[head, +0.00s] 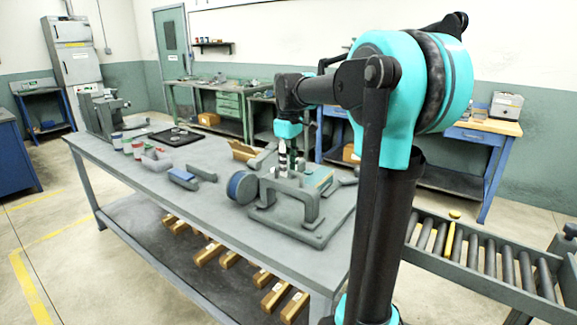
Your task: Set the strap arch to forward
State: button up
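The ring grinder (312,228) sits on the near right part of a long grey bench, with a blue-faced wheel (242,187) on its left. A grey arch-like bar (312,205) rises from its base plate. I take it for the strap arch, but its setting cannot be told from here. My gripper (283,172) points down over the back of the grinder, below my teal wrist. Its dark fingers with pale bands are small and partly hidden, so I cannot tell whether they are open or touch the arch. My arm covers the bench's right end.
On the grey bench (130,165), a blue-topped block (183,178), small jars (127,146) and a black tray (175,136) lie left of the grinder. A grey machine (103,112) stands at the far left end. A roller conveyor (480,250) is at right.

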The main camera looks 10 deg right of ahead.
jog(key=shift+c, duration=0.3)
grip_shut()
jog(key=w+d, duration=1.1)
jog(key=shift+w+d, duration=0.3)
jog(key=shift+w, duration=0.05)
jog(key=shift+o, duration=0.3)
grip_release()
notch_tip(320, 180, up, 12)
dwell(0.4)
